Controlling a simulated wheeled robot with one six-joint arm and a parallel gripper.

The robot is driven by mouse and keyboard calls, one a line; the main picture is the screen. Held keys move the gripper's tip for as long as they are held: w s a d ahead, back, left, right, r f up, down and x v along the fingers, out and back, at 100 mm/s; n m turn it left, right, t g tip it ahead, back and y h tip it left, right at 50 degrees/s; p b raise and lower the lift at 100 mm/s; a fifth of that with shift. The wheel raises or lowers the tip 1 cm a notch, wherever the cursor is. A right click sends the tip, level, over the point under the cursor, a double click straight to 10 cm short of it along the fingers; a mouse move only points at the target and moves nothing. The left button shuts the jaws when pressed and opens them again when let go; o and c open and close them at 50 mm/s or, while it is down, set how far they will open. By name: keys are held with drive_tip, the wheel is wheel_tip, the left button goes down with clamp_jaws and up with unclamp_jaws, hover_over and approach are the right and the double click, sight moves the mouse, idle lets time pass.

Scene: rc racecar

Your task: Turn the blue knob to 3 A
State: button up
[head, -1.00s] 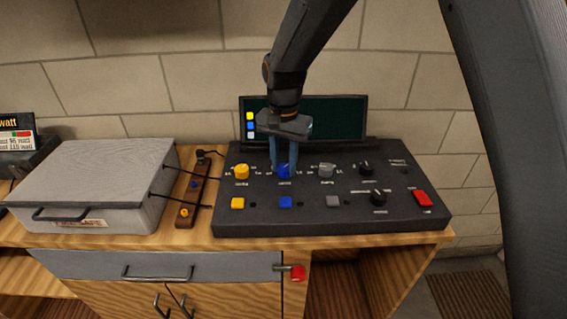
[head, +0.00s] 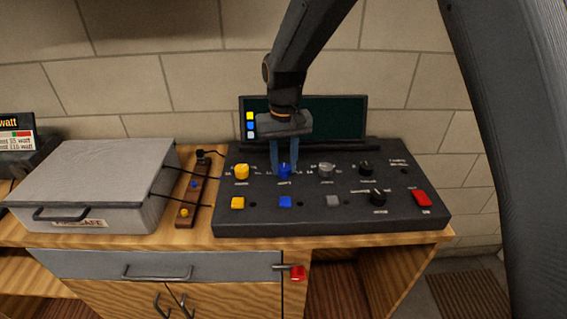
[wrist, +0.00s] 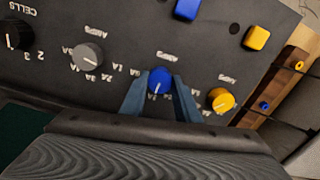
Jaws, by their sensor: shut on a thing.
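The blue knob (head: 284,171) is in the upper row of the dark control panel (head: 330,215), between a yellow knob (head: 242,171) and a grey knob (head: 326,170). My gripper (head: 285,168) reaches down from above, its two blue fingers shut on the blue knob's sides. In the wrist view, the blue knob (wrist: 160,79) sits between the fingertips (wrist: 160,88). Its white pointer line faces down and slightly left in that upside-down view. Small amp labels surround it, partly hidden by the fingers; I cannot tell exactly which mark it points at.
A dark green screen (head: 340,118) stands behind the panel. Yellow, blue and grey square buttons lie in front of the knobs, with black knobs and a red switch (head: 422,198) to the right. A grey box (head: 95,180) and a brown connector strip (head: 192,200) are on the left.

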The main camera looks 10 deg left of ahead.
sight(284, 167)
drive_tip(key=shift+n, duration=0.4)
drive_tip(key=o, duration=1)
drive_tip(key=shift+o, duration=0.2)
wheel_tip(284, 167, up, 8)
drive_tip(key=shift+f+b, duration=0.1)
drive_tip(key=shift+b, duration=1)
